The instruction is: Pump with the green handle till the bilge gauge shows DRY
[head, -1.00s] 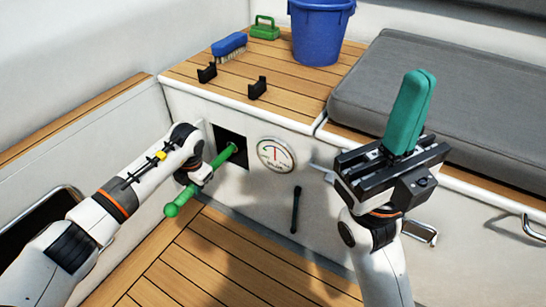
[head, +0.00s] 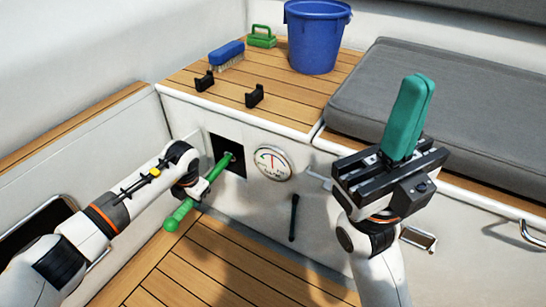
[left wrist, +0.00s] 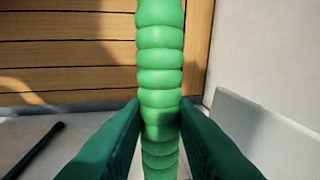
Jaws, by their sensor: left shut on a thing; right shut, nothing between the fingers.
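The green pump handle (head: 182,214) sticks out of a dark square opening (head: 228,157) in the white locker front and slants down toward me. My left gripper (head: 200,188) is shut around its shaft, between the opening and the knobbed end. In the left wrist view, the ribbed green grip (left wrist: 160,60) runs between my two teal fingers (left wrist: 160,112). The round bilge gauge (head: 272,163) is right of the opening, with coloured marks and a needle near upright; its lettering is too small to read. My right gripper (head: 409,115) is shut and empty, fingers up, before the grey cushion.
A blue bucket (head: 317,38), a blue brush (head: 228,56), a green-handled block (head: 262,37) and two black clips (head: 254,95) are on the wooden locker top. A black lever (head: 294,217) is on the locker front below the gauge. The slatted floor (head: 235,265) is clear.

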